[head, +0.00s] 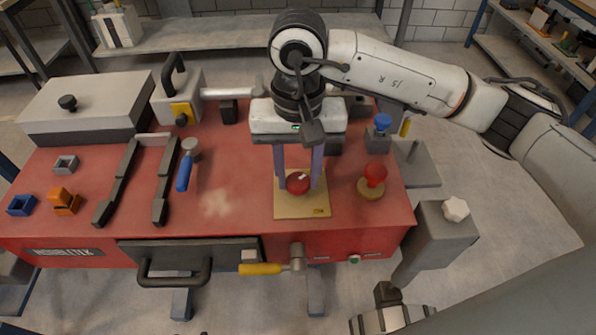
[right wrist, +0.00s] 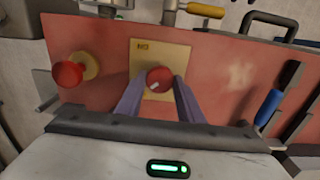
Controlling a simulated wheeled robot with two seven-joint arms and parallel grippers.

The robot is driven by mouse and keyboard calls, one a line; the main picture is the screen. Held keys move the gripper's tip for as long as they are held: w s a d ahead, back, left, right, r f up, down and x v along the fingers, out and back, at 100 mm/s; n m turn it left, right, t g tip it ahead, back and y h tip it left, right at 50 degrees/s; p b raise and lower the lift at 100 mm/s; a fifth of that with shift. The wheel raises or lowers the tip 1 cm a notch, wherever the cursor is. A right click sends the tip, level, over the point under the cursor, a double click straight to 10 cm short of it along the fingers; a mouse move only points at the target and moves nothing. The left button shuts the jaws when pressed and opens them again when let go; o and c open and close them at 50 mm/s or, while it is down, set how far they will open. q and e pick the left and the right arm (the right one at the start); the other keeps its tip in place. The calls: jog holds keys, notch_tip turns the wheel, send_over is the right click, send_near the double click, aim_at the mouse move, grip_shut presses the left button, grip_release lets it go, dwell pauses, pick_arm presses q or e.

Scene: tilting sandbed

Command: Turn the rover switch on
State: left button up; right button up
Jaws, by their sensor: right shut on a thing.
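A round red knob (head: 298,182) with a white mark sits on a square tan plate (head: 288,209) on the red bench top. My left gripper does not show.
A red mushroom knob (head: 374,176) stands just right of the plate, and a blue-topped block (head: 381,133) behind it. A blue-handled tool (head: 185,172) and dark rails (head: 116,184) lie left. A yellow-handled valve (head: 262,268) is on the front edge.

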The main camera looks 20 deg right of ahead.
jog(key=shift+f+m+b, duration=0.1)
jog(key=shift+m+b, duration=0.6)
jog(key=shift+b, duration=0.05)
jog(key=shift+m+b, duration=1.05)
jog(key=shift+m, duration=0.15)
jog(key=m+b, duration=0.3)
jog(key=m, duration=0.1)
jog(key=shift+m, duration=0.3)
jog(key=shift+m+b, duration=0.4)
jog(key=shift+m, duration=0.5)
jog(key=m+b, duration=0.1)
jog(key=m, duration=0.3)
jog(key=shift+b, duration=0.4)
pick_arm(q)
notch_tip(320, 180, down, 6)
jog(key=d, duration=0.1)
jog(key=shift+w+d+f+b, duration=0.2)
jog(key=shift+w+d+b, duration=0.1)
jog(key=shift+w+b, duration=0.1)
pick_arm(e)
jog(key=shift+m, duration=1.7)
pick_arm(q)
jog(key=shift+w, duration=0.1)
pick_arm(e)
jog(key=shift+r, duration=0.2)
jog(key=o, duration=1.1)
jog(key=shift+c, duration=0.2)
